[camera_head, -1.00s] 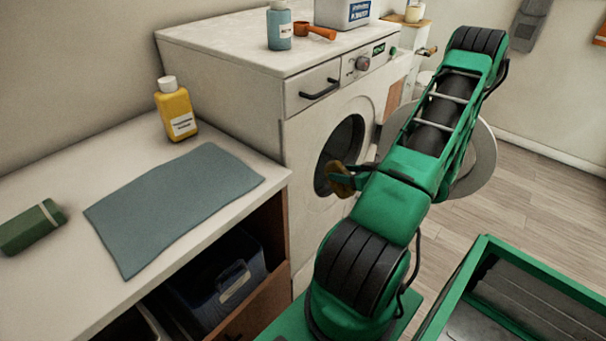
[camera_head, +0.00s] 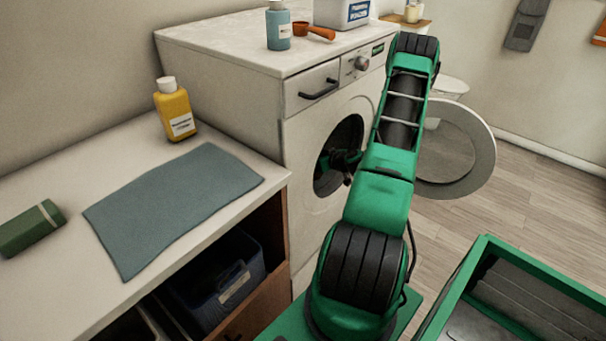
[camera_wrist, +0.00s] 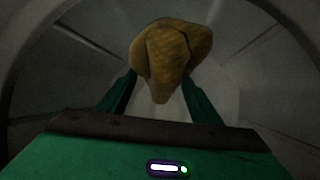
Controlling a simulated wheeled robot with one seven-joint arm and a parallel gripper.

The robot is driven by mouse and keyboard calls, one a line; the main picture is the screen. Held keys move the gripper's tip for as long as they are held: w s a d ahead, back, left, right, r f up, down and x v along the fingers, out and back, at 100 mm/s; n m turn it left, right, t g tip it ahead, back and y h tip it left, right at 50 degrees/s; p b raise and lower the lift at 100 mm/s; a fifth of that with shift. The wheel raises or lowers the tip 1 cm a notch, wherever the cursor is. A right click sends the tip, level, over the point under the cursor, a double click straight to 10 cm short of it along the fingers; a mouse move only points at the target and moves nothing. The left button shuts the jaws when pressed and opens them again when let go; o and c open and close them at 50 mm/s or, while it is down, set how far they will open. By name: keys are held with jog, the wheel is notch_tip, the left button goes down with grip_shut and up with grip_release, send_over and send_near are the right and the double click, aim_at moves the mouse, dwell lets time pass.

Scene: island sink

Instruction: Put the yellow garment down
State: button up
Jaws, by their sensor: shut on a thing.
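In the wrist view my gripper (camera_wrist: 160,92) is shut on the yellow garment (camera_wrist: 172,52), a crumpled, dark yellow bundle held between the two green fingers. Around it is the dim metal drum (camera_wrist: 70,80) of the washing machine. In the head view my arm reaches across to the round door opening (camera_head: 338,155) of the washing machine (camera_head: 310,215), and the wrist is inside it. The garment is hidden in the head view. I cannot tell whether it touches the drum wall.
The machine's round door (camera_head: 468,150) stands open to the right of my arm. A counter at left holds a grey-blue cloth (camera_head: 170,205), a yellow bottle (camera_head: 176,110) and a green block (camera_head: 30,228).

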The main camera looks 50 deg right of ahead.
jog(key=f, duration=0.2)
jog(key=w+f, duration=0.1)
jog(key=f, duration=0.1)
jog(key=w+f, duration=0.1)
jog(key=f, duration=0.1)
jog(key=shift+d+f, duration=0.1)
jog(key=shift+w+g, duration=0.2)
jog(key=shift+g, duration=0.2)
jog(key=shift+w+d+r+g+y, duration=0.15)
jog(key=shift+w+g, duration=0.15)
jog(key=shift+g, duration=0.35)
jog(key=shift+w+a+r+g+y, duration=0.15)
jog(key=shift+w+g, duration=0.1)
jog(key=shift+g, duration=0.4)
jog(key=shift+s+d+f, duration=0.1)
jog(key=shift+f, duration=1.5)
jog(key=o, duration=1.2)
jog(key=shift+f, duration=0.1)
jog(key=shift+o, duration=0.4)
jog(key=v, duration=1.2)
